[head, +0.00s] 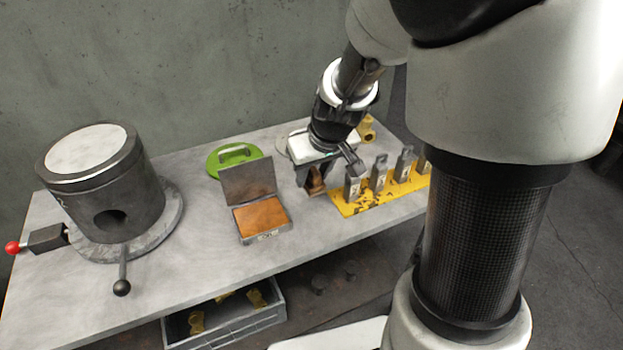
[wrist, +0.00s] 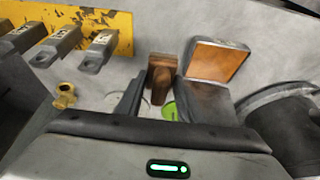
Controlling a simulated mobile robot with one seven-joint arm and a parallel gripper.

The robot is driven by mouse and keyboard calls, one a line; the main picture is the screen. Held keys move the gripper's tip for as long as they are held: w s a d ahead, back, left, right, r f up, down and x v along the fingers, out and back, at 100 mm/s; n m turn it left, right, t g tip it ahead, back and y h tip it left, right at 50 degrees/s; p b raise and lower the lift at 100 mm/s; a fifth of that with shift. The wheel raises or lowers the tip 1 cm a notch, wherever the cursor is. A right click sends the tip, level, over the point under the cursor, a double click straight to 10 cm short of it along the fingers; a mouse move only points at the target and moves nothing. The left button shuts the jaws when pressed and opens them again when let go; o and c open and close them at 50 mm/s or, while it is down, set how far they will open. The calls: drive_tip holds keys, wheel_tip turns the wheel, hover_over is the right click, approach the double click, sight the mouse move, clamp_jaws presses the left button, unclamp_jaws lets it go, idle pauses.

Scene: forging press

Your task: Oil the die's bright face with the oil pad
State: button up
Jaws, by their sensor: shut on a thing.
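My gripper (head: 314,178) is shut on a brown, wooden-looking block with a narrower stem, which appears to be the oil pad (wrist: 161,72). The two dark fingers (wrist: 160,100) stand on either side of its stem in the wrist view. It hangs upright between the open tin and the yellow rack; I cannot tell whether it touches the table. Several grey metal die-like pieces (head: 379,174) stand in the yellow rack (head: 350,209), also in the wrist view (wrist: 100,50). Which one is the die, and its bright face, I cannot tell.
An open tin (head: 248,182) with an orange-brown pad (head: 261,217) lies left of my gripper. A green handled disc (head: 222,158) and a brass fitting (head: 366,128) lie behind. A heavy cylinder (head: 100,200) with a red-knobbed lever stands left. A grey crate (head: 230,325) sits below the tabletop.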

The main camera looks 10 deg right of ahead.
drive_tip(key=a+p, duration=0.6)
drive_tip(key=a, duration=0.7)
drive_tip(key=f+b, duration=0.1)
drive_tip(key=f, duration=0.1)
drive_tip(key=f+b, duration=0.4)
drive_tip(key=shift+w+d+f, duration=0.15)
drive_tip(key=shift+w, duration=0.1)
drive_tip(key=shift+f+b, duration=0.55)
drive_tip(key=shift+b, duration=0.15)
idle(1.1)
wheel_tip(320, 180, up, 7)
drive_tip(key=p, duration=0.6)
idle(0.8)
